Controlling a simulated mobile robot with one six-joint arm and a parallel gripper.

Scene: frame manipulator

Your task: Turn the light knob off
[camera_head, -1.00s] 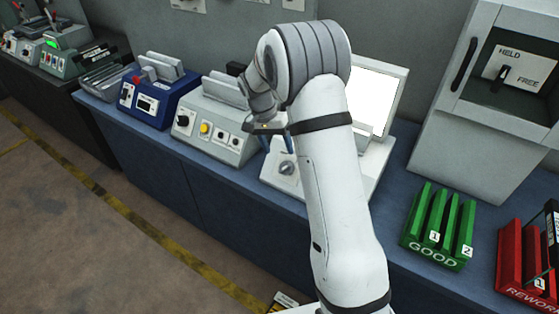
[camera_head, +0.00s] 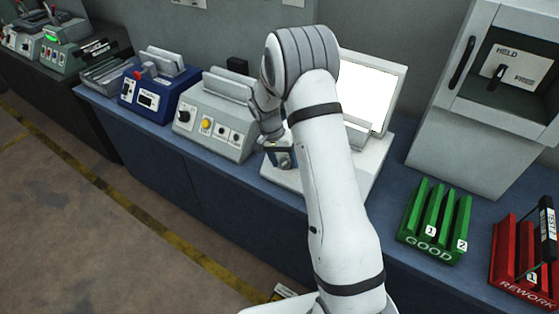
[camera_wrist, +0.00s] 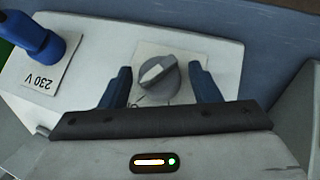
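The light knob (camera_wrist: 158,75) is a round grey dial with a raised pale grip bar, on a light plate of a white panel (camera_wrist: 215,55) in the wrist view. My gripper (camera_wrist: 160,88) is open, with one blue finger on each side of the knob and visible gaps between fingers and knob. In the head view my gripper (camera_head: 280,155) is low over the front of the white lit-screen station (camera_head: 350,172). The knob is mostly hidden there by my gripper. The bright white screen (camera_head: 368,92) stands behind my arm.
A grey device with a yellow button (camera_head: 207,123) stands left of my gripper. Green GOOD (camera_head: 432,222) and red REWORK (camera_head: 520,268) racks stand at the right.

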